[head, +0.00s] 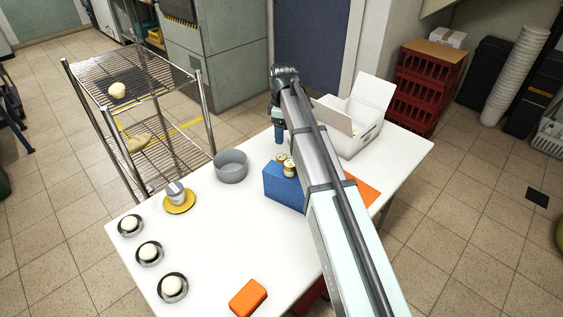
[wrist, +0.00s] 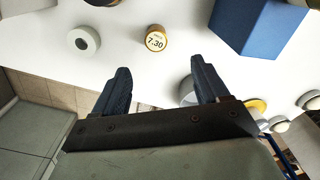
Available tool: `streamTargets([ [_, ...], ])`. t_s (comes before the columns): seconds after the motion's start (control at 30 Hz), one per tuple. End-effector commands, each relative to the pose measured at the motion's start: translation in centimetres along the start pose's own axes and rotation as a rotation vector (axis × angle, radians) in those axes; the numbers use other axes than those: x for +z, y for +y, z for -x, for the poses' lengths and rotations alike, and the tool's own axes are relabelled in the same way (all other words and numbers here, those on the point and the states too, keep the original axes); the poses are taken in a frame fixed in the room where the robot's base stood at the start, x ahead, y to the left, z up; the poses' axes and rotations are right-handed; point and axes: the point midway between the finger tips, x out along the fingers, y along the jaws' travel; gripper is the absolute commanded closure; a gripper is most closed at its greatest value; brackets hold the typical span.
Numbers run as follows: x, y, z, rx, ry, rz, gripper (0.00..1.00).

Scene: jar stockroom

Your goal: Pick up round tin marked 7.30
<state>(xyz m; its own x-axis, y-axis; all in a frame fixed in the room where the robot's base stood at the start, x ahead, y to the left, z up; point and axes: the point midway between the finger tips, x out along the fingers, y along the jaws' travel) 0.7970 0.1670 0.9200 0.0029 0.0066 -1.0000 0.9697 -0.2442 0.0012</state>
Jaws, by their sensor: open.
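The round tin marked 7.30 (wrist: 156,40) stands on the white table in the wrist view, its pale lid with dark print facing up. It lies beyond my gripper (wrist: 160,68), roughly between the lines of the two dark fingers, which are spread apart with nothing between them. In the head view my gripper (head: 279,138) points down over the table, behind the blue block. Two small gold-sided tins show there by the blue block, one at its back (head: 281,158) and one nearer (head: 290,169). I cannot tell which is marked 7.30.
The blue block (wrist: 262,22) stands right of the tin, and a pale round object (wrist: 84,40) stands to its left. A grey bowl (head: 230,166), a cup on a yellow saucer (head: 184,208) and an open white box (head: 362,138) are on the table.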

Motion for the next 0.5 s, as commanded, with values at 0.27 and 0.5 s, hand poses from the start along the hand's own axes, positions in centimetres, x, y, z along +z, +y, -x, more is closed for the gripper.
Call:
streamTargets([
  [0.27, -0.4, 0.7, -1.1, -0.002, -0.008, 0.163, 0.26],
  [0.5, -0.3, 0.6, -4.4, -0.004, -0.008, 0.167, 0.26],
])
